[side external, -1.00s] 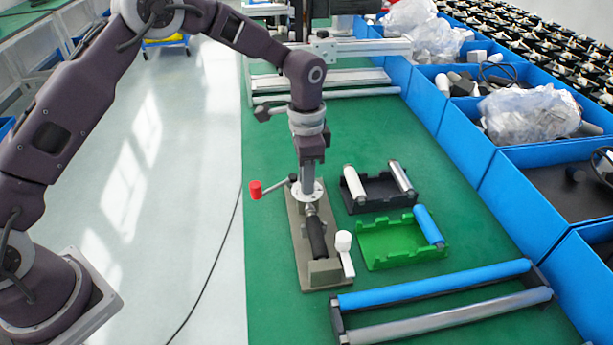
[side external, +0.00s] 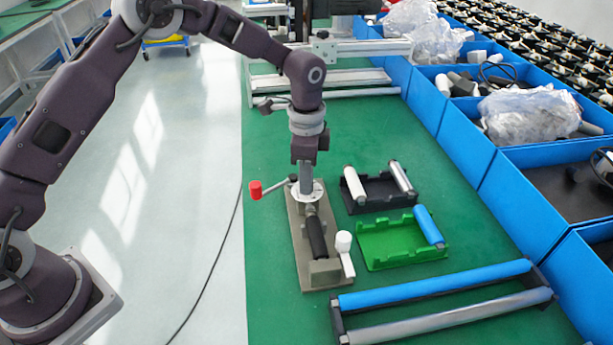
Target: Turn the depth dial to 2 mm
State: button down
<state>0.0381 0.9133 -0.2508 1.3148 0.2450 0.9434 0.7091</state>
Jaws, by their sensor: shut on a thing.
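The depth dial (side external: 317,193) is a pale round disc with dark marks at the far end of a grey-olive fixture (side external: 302,258). My gripper (side external: 305,190) points straight down and is shut on the dial's centre knob, which its fingers mostly hide. The dial's marks are too small to read, so its setting cannot be told. A dark roller (side external: 316,238) lies along the fixture in front of the dial.
A red-knobbed lever (side external: 255,190) sticks out left of the dial and a white-knobbed lever (side external: 344,243) stands at the fixture's right. A black tray (side external: 372,206) and a green tray (side external: 385,243) with rollers lie close to the right. Blue bins (side external: 512,205) line the right side.

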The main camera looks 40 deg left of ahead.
jog(key=c, duration=1.2)
grip_release()
notch_tip(320, 180, up, 7)
jog(key=shift+r, duration=0.1)
jog(key=shift+r, duration=0.1)
jog(key=s+a+r+n+t, duration=0.1)
jog(key=s+a+r+n, duration=0.1)
jog(key=s+r, duration=0.45)
jog(key=s+a+r+n+t, duration=0.2)
jog(key=s+a+r+n, duration=0.1)
jog(key=s+r, duration=0.4)
jog(key=s+a+n+t, duration=0.2)
jog(key=s+n, duration=0.5)
jog(key=s, duration=1.1)
jog(key=shift+s+a+r+t, duration=0.15)
jog(key=shift+s+a+t, duration=0.15)
jog(key=shift+s+a, duration=0.15)
